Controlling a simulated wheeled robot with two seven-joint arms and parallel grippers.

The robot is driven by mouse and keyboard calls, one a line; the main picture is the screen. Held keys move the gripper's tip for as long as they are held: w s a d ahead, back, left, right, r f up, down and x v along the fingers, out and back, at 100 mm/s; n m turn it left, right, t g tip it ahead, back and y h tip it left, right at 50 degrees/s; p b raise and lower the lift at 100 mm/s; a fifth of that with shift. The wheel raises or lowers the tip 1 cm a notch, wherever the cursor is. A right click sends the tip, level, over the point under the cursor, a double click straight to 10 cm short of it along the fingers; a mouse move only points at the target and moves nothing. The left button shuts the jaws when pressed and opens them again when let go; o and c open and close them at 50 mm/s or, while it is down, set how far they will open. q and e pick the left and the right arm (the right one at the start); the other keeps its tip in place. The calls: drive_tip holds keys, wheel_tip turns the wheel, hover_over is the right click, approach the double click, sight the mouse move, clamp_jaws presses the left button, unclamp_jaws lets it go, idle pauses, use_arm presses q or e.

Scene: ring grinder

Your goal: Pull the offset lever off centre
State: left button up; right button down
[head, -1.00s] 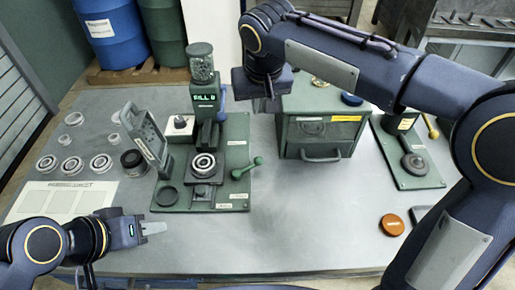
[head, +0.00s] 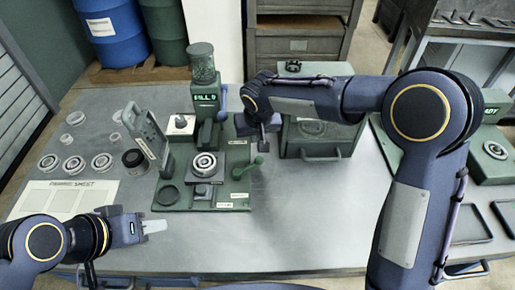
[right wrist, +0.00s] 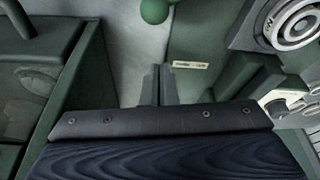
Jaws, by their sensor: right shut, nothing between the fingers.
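A green lever with a ball knob (head: 247,168) stands at the right side of the green fixture base (head: 228,200). I take it to be the offset lever, but its label is too small to read. My right gripper (head: 262,142) is just above and behind the knob, shut and empty, pointing down. In the right wrist view its fingertips (right wrist: 158,85) are together, and the green knob (right wrist: 155,10) shows at the top edge, apart from them. My left gripper (head: 154,226) is low at the left over the table, away from the fixture; its finger gap cannot be made out.
A bearing ring (head: 204,164) sits on the fixture, beside a tilted grey panel (head: 146,136). A blue lever (head: 222,102) stands by the column with the jar. Table in front of the fixture is clear.

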sight(248, 167)
drive_tip(key=x, duration=0.4)
drive_tip(key=s, duration=0.2)
drive_tip(key=s+r+p, duration=0.1)
drive_tip(key=shift+s+d, duration=0.15)
drive_tip(key=shift+d, duration=0.15)
drive_tip(key=shift+s+f, duration=0.1)
drive_tip(key=shift+s, duration=0.2)
